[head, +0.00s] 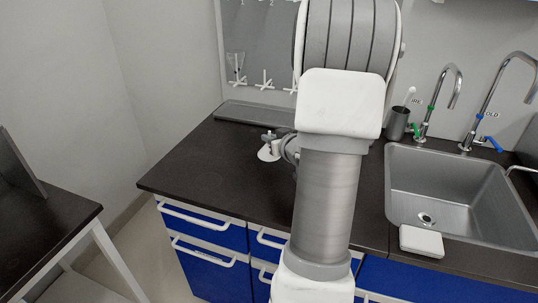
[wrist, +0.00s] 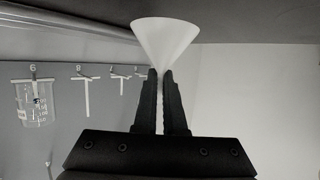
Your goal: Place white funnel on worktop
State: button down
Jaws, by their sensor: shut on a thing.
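The white funnel (head: 267,153) is near the back left of the dark worktop (head: 215,165), to the left of my arm in the head view. In the wrist view the funnel (wrist: 165,40) is a pale cone with its wide mouth toward the dark surface at the top. My gripper (wrist: 161,76) is shut on its narrow stem. In the head view my gripper (head: 271,139) is small and partly behind my arm. The wide mouth faces down, at or just above the worktop; I cannot tell whether it touches.
A pegboard (head: 258,45) with a beaker (head: 236,66) and pegs stands behind. A grey ledge (head: 255,114) runs along the worktop's back. A sink (head: 450,190) with taps and a white block (head: 421,241) are at right. The worktop's left front is clear.

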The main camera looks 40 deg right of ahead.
jog(key=shift+a+f+b, duration=0.1)
jog(key=shift+f+b, duration=0.6)
jog(key=shift+f, duration=1.35)
jog(key=shift+f, duration=0.25)
jog(key=c, duration=1)
grip_release()
jog(key=shift+r, duration=0.1)
jog(key=shift+r, duration=0.2)
jog(key=shift+s+r, duration=0.15)
jog(key=shift+s, duration=0.1)
jog(key=p+v, duration=0.2)
jog(key=v, duration=0.9)
jog(key=shift+s, duration=0.15)
